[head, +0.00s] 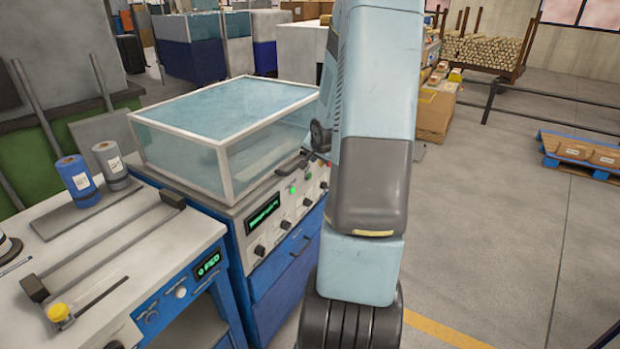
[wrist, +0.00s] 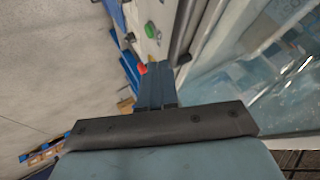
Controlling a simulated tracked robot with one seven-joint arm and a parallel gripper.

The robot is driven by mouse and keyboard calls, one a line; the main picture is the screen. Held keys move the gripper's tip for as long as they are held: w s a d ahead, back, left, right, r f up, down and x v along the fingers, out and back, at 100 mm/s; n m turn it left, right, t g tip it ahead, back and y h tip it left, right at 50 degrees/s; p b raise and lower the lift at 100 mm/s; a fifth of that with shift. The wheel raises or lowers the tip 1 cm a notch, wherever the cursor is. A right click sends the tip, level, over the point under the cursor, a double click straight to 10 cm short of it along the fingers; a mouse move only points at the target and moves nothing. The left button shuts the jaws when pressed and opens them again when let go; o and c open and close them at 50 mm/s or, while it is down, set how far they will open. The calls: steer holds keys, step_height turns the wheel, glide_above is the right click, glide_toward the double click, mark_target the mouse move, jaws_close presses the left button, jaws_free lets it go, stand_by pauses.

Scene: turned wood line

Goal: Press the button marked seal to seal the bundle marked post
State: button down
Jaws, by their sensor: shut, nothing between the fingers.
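My gripper (wrist: 157,70) is shut and empty in the wrist view, with its fingertips close to a red button (wrist: 142,69) on a pale panel. I cannot tell whether they touch it. A green button (wrist: 152,30) sits farther along the same panel. In the head view the panel belongs to a blue machine (head: 278,268) with a clear, white-framed cover (head: 222,118); a green button (head: 293,189) shows there. My arm hides most of the gripper and the panel's right end. I cannot read any seal marking or make out a bundle marked post.
A bench (head: 120,240) at left holds a blue roll (head: 75,177), a grey roll (head: 110,160) and a long bar. A dark handle bar (wrist: 184,32) runs beside the panel buttons.

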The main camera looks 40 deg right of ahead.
steer(key=s+d+f+m+t, duration=0.1)
steer(key=d+f+m, duration=0.2)
steer(key=d+f, duration=0.2)
steer(key=s+d+f+m+t, duration=0.1)
steer(key=d+f+m, duration=0.3)
steer(key=f, duration=0.5)
steer(key=shift+s+d+f+t, duration=0.2)
steer(key=shift+d+f+t, duration=0.15)
steer(key=shift+d+t, duration=0.4)
steer(key=shift+w+a, duration=0.1)
steer(key=w+a, duration=0.3)
steer(key=w, duration=0.5)
steer(key=shift+a, duration=0.15)
steer(key=shift+w+a+r, duration=0.1)
steer(key=shift+w+a, duration=0.2)
steer(key=shift+w, duration=0.35)
stand_by(2.1)
steer(key=shift+s, duration=0.1)
steer(key=shift+s+d, duration=0.3)
steer(key=shift+s, duration=0.35)
steer(key=shift+s+d, duration=0.3)
steer(key=shift+s, duration=0.45)
steer(key=shift+s+d, duration=0.35)
steer(key=shift+s, duration=0.45)
steer(key=shift+s+d, duration=0.3)
steer(key=shift+s, duration=0.45)
